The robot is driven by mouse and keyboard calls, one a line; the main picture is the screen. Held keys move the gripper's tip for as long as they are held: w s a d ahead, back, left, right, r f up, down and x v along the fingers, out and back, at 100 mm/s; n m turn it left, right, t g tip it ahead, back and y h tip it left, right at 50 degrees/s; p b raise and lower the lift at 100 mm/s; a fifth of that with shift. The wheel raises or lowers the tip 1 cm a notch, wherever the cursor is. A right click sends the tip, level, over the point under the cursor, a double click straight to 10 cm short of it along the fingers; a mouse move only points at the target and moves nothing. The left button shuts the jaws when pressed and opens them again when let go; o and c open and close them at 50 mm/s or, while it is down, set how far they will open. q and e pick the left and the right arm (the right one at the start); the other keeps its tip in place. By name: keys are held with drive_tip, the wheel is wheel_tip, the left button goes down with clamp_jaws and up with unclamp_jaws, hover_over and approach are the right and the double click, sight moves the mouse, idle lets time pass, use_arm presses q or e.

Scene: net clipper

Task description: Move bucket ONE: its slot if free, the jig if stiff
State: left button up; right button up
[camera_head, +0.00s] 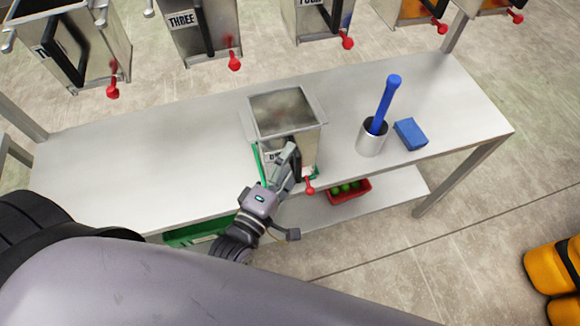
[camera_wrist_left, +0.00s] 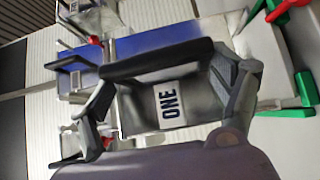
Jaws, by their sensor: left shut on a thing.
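Bucket ONE (camera_head: 304,150) is a square grey metal bin, upright over the table, with a red lever (camera_head: 309,187) at its lower front right. My left gripper (camera_head: 286,165) is at its front, shut on the black handle, which crosses the left wrist view (camera_wrist_left: 155,64) above the label "ONE" (camera_wrist_left: 168,104). A green jig (camera_head: 259,163) shows at the bucket's base, beside and partly behind it. Green parts also show in the left wrist view (camera_wrist_left: 305,88). I cannot tell whether the base rests in the jig. My right gripper is not in view.
Bucket THREE (camera_head: 222,28) and several other buckets stand in a row beyond the table (camera_head: 110,165). A metal cup (camera_head: 372,140) with a blue-handled tool (camera_head: 387,100) and a blue block (camera_head: 410,134) are right. A red tray (camera_head: 349,193) is on the lower shelf. The tabletop's left is clear.

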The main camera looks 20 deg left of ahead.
use_arm(q)
drive_tip(key=shift+s+r, duration=0.1)
drive_tip(key=shift+f+b, duration=0.25)
drive_tip(key=shift+b, duration=0.05)
idle(0.5)
drive_tip(key=shift+f+m+t+b, duration=0.4)
drive_tip(key=shift+f+b, duration=0.55)
drive_tip(key=shift+b, duration=0.45)
drive_tip(key=shift+w, duration=0.2)
drive_tip(key=shift+r+p, duration=0.1)
drive_tip(key=shift+p, duration=0.2)
